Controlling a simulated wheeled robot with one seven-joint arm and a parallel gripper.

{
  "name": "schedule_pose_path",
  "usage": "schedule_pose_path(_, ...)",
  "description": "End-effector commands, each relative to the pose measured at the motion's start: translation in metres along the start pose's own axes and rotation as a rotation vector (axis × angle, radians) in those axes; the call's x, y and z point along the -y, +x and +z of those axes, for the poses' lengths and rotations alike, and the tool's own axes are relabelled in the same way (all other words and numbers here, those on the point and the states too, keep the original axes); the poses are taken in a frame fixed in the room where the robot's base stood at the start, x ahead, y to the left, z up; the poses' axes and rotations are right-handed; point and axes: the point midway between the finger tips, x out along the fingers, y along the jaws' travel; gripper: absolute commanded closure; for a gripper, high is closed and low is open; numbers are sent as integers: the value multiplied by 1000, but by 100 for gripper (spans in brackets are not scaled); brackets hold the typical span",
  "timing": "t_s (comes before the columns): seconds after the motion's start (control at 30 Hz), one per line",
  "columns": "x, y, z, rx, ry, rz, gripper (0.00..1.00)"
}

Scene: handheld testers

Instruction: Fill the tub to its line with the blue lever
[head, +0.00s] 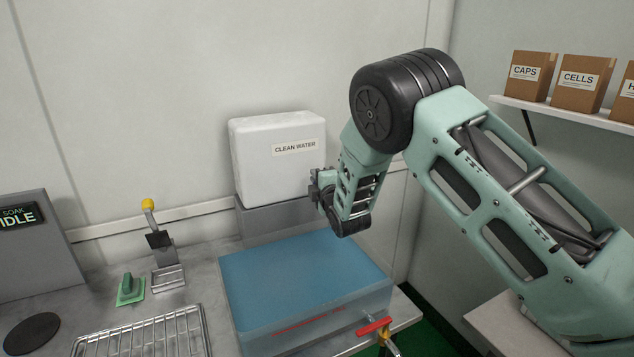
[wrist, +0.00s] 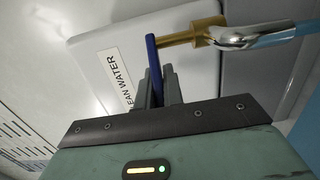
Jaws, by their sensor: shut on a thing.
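My gripper (head: 318,190) is in front of the right side of the white clean water tank (head: 265,160). In the wrist view my gripper (wrist: 158,90) is shut on the blue lever (wrist: 152,58). The lever joins a brass tap (wrist: 205,31) with a chrome spout (wrist: 245,37). A blue stream (wrist: 285,30) shows at the spout's mouth. The clear tub (head: 300,270) below holds blue water. Its red line (head: 310,325) is on the front wall, close to the water surface's front edge; I cannot tell the exact gap. The lever is hidden in the head view.
A red-handled tap (head: 374,326) is at the tub's front right corner. Left of the tub are a wire rack (head: 140,335), a green brush (head: 129,290), a yellow-knobbed stand (head: 160,250) and a grey box reading IDLE (head: 30,240). Boxes stand on a shelf (head: 560,113) at right.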

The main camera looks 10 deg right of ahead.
Motion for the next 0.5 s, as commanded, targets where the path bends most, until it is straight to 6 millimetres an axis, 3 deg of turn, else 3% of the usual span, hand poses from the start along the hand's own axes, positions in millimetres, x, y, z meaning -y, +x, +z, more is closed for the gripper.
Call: schedule_pose_path(0.5, 0, 16, -8, 397, -1, -1, 100)
